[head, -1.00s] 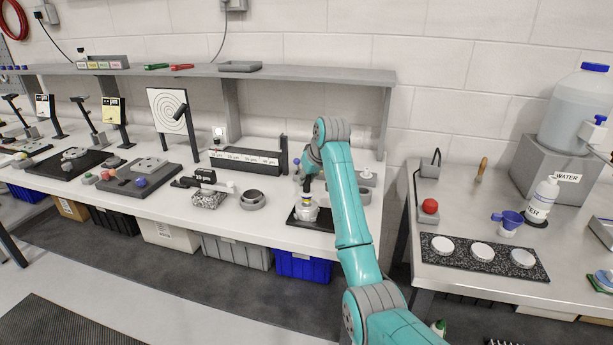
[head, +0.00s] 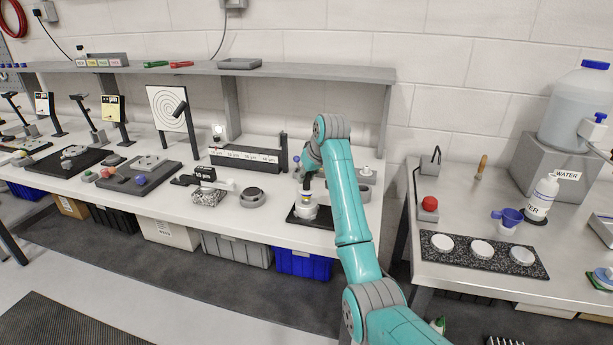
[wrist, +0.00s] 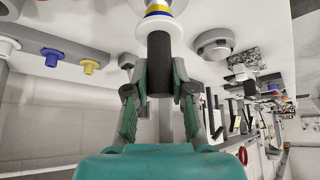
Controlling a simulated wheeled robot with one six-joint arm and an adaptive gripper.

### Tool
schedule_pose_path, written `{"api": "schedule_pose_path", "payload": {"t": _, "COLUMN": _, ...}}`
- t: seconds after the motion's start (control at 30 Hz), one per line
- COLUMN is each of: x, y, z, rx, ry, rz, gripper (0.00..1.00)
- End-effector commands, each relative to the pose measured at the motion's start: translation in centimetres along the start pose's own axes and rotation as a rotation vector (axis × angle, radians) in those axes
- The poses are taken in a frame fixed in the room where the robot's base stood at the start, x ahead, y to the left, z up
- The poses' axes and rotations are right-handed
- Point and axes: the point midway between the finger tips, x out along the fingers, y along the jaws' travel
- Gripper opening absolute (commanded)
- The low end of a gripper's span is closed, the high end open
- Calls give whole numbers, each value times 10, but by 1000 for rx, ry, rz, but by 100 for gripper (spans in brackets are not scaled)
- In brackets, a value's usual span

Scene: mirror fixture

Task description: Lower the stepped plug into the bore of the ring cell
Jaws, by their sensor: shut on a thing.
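My gripper (wrist: 160,90) is shut on the black grip of the stepped plug (wrist: 159,55). In the wrist view the plug has a white flange and yellow and blue bands beyond the grip. In the head view my gripper (head: 308,180) is over the ring cell (head: 303,212), a pale round body on a black mat (head: 325,220). A yellow band shows between the dark grip and the cell. The plug looks about upright and lined up over the cell. The bore is hidden, so I cannot tell whether the plug's tip is inside it.
A grey ring (head: 252,197) and a speckled block (head: 208,198) with a gauge stand left of the mat. A grey holder (head: 365,176) with a white-topped piece is behind right. In the wrist view, blue (wrist: 52,56) and yellow (wrist: 90,66) plugs sit at left.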

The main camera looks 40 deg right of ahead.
Motion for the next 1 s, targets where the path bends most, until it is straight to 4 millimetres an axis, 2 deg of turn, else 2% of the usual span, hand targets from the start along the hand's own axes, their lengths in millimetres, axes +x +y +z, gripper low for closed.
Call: {"api": "schedule_pose_path", "payload": {"t": 1.0, "x": 15, "y": 0, "z": 9, "rx": 0, "ry": 0, "rz": 0, "gripper": 0}}
